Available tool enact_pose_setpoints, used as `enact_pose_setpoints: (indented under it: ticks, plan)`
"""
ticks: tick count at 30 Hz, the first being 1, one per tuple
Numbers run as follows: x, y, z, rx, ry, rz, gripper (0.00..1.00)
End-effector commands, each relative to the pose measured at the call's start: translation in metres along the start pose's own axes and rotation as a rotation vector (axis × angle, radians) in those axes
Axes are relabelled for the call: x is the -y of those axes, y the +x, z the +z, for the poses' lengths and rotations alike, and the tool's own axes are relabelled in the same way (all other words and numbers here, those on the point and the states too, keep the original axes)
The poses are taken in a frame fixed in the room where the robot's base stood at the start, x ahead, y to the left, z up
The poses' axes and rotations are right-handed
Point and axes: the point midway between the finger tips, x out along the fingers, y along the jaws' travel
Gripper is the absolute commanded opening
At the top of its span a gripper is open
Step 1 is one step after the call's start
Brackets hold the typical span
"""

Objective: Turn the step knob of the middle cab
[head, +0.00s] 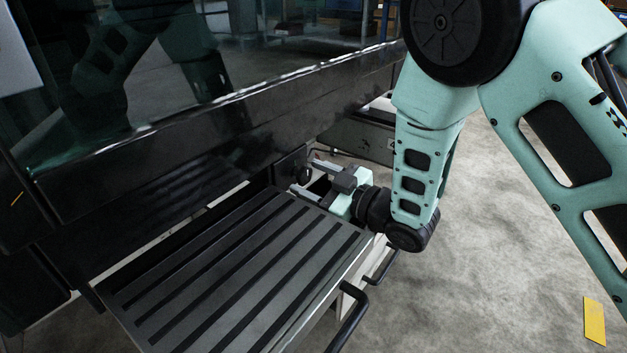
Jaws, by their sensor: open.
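The cab (215,145) fills the left of the head view, with a dark glossy lower panel and glass above. Its step (240,270) is a grey plate with black tread strips, sticking out toward me. A small dark round knob (304,174) is on the dark part at the step's far right corner. My gripper (308,178) is open and points left at the knob. Its fingers reach close to it, one above and one below in the picture. I cannot tell whether they touch the knob. The gripper partly hides that area.
Black bent handles (350,320) stick out along the step's right edge. Another dark unit (360,138) stands behind my gripper. The grey concrete floor (500,250) on the right is clear, apart from a yellow marking (594,320).

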Motion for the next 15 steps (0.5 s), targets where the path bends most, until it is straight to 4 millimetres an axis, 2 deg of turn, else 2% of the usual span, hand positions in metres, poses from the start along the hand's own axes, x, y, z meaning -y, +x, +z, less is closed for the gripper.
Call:
enact_pose_setpoints:
  ticks: [1, 6, 15]
  plan:
    - [0.0, -0.0001, 0.0, 0.0, 0.0, 0.0, 0.57]
    - [0.0001, -0.0003, 0.0001, 0.0, 0.0, 0.0, 0.12]
    - [0.0002, -0.0004, 0.0003, 0.0, -0.021, 0.0, 0.13]
